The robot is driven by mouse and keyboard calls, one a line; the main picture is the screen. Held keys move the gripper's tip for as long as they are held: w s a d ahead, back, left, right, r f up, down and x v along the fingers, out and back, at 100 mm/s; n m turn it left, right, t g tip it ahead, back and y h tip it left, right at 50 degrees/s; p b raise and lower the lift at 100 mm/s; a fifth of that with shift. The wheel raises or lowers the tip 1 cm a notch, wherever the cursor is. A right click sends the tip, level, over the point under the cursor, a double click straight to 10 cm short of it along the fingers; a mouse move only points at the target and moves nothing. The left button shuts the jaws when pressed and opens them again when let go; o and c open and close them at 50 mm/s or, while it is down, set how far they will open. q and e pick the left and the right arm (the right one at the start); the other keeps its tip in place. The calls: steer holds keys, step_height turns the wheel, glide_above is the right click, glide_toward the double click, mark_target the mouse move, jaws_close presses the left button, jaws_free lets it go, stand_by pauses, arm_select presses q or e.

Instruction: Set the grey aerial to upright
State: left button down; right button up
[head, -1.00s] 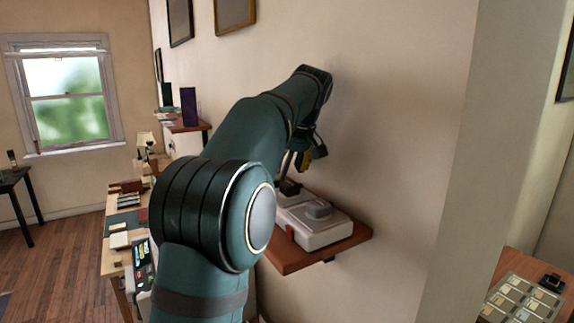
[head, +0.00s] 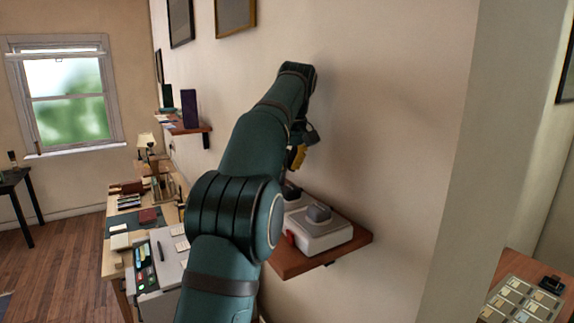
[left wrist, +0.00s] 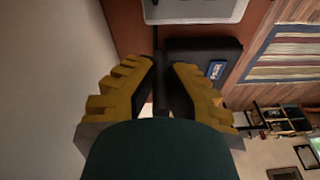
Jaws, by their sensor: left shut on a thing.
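The grey aerial (left wrist: 158,45) shows as a thin dark rod in the left wrist view, between the two yellow fingers of my left gripper (left wrist: 162,68), which is shut on it. The rod runs up the picture beside a black box (left wrist: 205,56) with a blue label. Its exact tilt is hard to tell. In the head view my left gripper (head: 297,157) is above the wall shelf (head: 350,243), close to the wall, partly hidden by my arm. The black box shows there only as a small dark piece (head: 291,189). My right gripper is not in view.
A pale device with a grey top (head: 320,228) stands on the shelf beside the black box. A cluttered desk (head: 118,240) lies to the left. Another small shelf (head: 190,128) and picture frames (head: 236,15) are on the wall. Air above the shelf's right is clear.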

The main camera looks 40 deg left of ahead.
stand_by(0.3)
arm_select(q)
steer(key=c, duration=1)
jaws_free()
steer(key=shift+a, duration=0.1)
steer(key=shift+d, duration=0.2)
